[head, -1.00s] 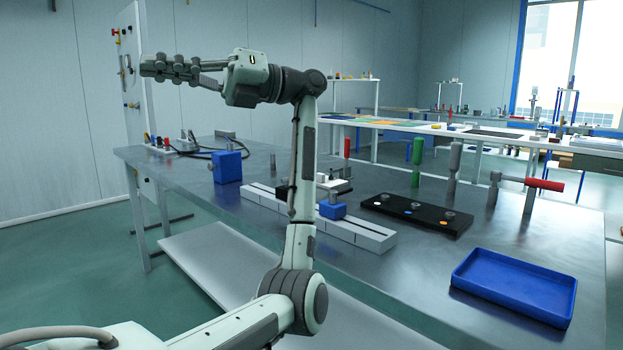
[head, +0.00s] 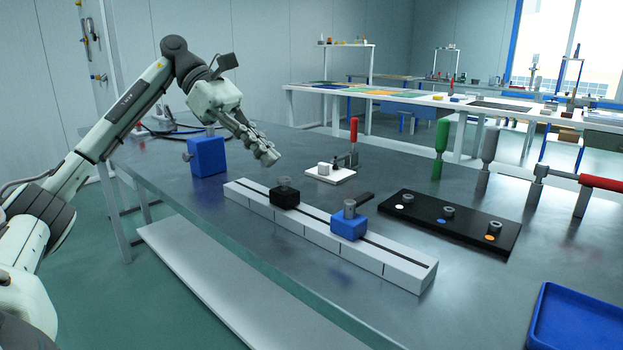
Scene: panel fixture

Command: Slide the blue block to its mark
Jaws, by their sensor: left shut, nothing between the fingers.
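The blue block (head: 348,226) sits on the long light-grey rail (head: 400,268), right of the rail's middle, with a grey post on top. A black block (head: 285,194) with a small knob sits on the same rail to its left. Dark lines cross the rail's front face; I cannot tell which one is the mark. My left gripper (head: 271,158) is shut and empty. It hangs in the air, behind and above the black block in the picture, apart from both blocks. My right gripper is not in view.
A larger blue block with a knob (head: 207,157) stands at the table's left. Behind the rail is a white plate with a red-handled clamp (head: 353,132). A black plate with pegs (head: 455,222) and a blue tray (head: 580,315) lie right. Bare table (head: 480,290) lies between rail and tray.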

